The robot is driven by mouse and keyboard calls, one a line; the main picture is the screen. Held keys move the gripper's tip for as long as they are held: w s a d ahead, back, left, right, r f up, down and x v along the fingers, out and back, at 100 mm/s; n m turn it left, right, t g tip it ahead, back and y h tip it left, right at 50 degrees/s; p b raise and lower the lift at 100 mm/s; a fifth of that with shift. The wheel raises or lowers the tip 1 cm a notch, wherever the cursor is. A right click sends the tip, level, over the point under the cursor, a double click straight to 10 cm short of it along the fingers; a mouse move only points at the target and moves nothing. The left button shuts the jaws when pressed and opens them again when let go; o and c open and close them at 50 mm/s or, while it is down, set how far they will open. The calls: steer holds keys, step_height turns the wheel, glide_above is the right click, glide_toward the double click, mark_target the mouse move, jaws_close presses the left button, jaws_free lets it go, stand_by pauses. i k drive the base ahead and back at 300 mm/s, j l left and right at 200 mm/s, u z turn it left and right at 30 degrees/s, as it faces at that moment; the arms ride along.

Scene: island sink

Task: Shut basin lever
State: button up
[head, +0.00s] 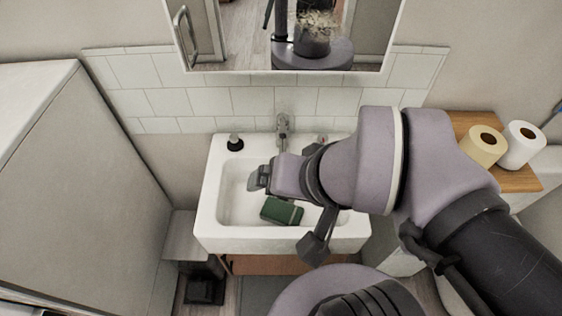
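The grey metal faucet (283,124) stands at the back middle of the white basin (212,190). Its lever is small here and I cannot make out its position. I cannot see whether water runs. My gripper (259,178) is above the basin, in front of the faucet and pointing left. It appears apart from the faucet. My wrist and arm come in from the right and hide the basin's right side. I cannot tell whether the fingers are open or shut; nothing shows held in them.
A dark green block (282,211) lies in the basin. A black-topped object (235,143) stands on the back left rim. A wooden shelf (519,179) at right bears two paper rolls. A mirror hangs above the tiles. A large pale panel (80,190) is at left.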

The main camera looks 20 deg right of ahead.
mark_target(282, 118)
steer(key=j+z, duration=0.1)
steer(key=j, duration=0.7)
steer(key=i+j, duration=0.1)
steer(key=j, duration=0.65)
steer(key=i+z, duration=0.05)
